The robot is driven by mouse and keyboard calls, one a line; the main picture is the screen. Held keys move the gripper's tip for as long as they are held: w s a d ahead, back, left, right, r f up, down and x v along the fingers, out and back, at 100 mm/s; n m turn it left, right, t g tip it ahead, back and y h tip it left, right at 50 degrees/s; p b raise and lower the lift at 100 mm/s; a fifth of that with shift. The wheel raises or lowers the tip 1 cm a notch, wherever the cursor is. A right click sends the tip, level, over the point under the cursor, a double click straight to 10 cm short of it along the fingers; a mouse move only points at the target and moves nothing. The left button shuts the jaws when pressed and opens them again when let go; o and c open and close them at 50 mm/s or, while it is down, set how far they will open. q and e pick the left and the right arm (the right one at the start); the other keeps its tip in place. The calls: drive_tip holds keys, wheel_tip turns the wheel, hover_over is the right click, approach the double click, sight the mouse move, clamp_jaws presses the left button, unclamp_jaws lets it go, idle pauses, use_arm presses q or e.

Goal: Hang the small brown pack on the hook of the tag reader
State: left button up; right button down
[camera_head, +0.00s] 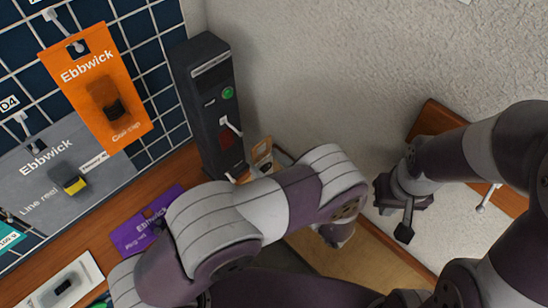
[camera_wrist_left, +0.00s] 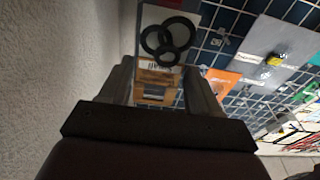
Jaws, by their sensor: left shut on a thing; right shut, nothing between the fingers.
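The small brown pack (camera_head: 262,151) shows in the head view just right of the tag reader, partly hidden behind my left arm. My left gripper is hidden by my arm in the head view. The tag reader (camera_head: 208,100) is a tall dark box with a green light and a pale hook (camera_head: 232,127) on its front. The pack looks apart from this hook. My right gripper (camera_head: 403,205) is shut and empty at the right.
A pegboard at the left holds an orange pack (camera_head: 88,75) and a grey pack (camera_head: 60,170) on pegs. A purple pack (camera_head: 140,225) and a white pack (camera_head: 62,285) lie on the wooden shelf below. A pale wall stands behind the reader.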

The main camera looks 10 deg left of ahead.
sight(265, 166)
use_arm(q)
drive_tip(key=shift+s+a+r, duration=0.15)
drive_tip(key=shift+a+r, duration=0.05)
drive_tip(key=shift+a, duration=0.4)
drive_tip(key=shift+w+a, duration=0.2)
drive_tip(key=shift+a, duration=0.1)
drive_tip(key=shift+w+a+f, duration=0.3)
drive_tip(key=shift+w+a, duration=0.2)
drive_tip(key=shift+w, duration=0.25)
drive_tip(key=shift+w+a+f, duration=0.25)
drive_tip(key=shift+w+a, duration=0.6)
drive_tip(key=shift+a, duration=0.3)
drive_tip(key=shift+w+a+f, duration=0.2)
drive_tip(key=shift+w+a, duration=0.6)
drive_tip(key=shift+a, duration=0.3)
use_arm(e)
drive_tip(key=shift+s+f, duration=0.1)
drive_tip(key=shift+s, duration=0.3)
